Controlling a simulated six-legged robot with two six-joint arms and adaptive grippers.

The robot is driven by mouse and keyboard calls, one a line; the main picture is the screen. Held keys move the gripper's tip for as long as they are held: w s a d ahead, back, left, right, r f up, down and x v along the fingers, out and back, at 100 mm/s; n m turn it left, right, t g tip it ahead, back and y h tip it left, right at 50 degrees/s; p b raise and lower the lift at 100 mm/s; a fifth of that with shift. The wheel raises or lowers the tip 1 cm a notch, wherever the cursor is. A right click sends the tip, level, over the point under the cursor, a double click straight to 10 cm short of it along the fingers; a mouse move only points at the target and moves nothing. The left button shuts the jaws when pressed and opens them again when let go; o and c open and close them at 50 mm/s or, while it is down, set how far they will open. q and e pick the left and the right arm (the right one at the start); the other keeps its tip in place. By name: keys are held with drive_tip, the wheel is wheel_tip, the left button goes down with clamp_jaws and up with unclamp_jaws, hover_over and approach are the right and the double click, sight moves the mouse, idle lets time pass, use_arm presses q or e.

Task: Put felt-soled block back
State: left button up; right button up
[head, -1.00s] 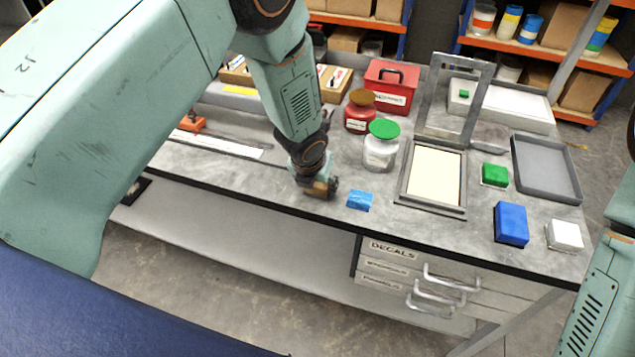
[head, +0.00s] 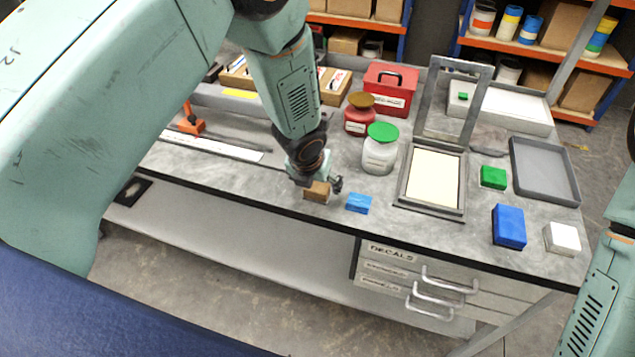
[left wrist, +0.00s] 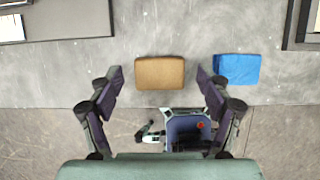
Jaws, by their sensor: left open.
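A brown block (head: 316,192) lies on the grey bench near its front edge; it also shows in the left wrist view (left wrist: 160,72). A light blue block (head: 358,203) lies just to its right, also in the left wrist view (left wrist: 236,69). I cannot tell which block has a felt sole; the undersides are hidden. My left gripper (head: 321,183) is open and empty over the brown block. In the left wrist view its two fingers are spread, with the brown block between their tips and clear of both. My right gripper is out of view.
A hinged frame (head: 402,190), green block (head: 493,177), grey tray (head: 516,160), blue block (head: 509,227) and white block (head: 562,238) stand to the right. Red (head: 359,121) and green-lidded (head: 379,157) jars stand behind. Clear bench lies right of the light blue block.

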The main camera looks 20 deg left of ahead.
use_arm(q)
drive_tip(key=p+v, duration=0.3)
drive_tip(key=v, duration=0.7)
drive_tip(key=shift+f, duration=0.1)
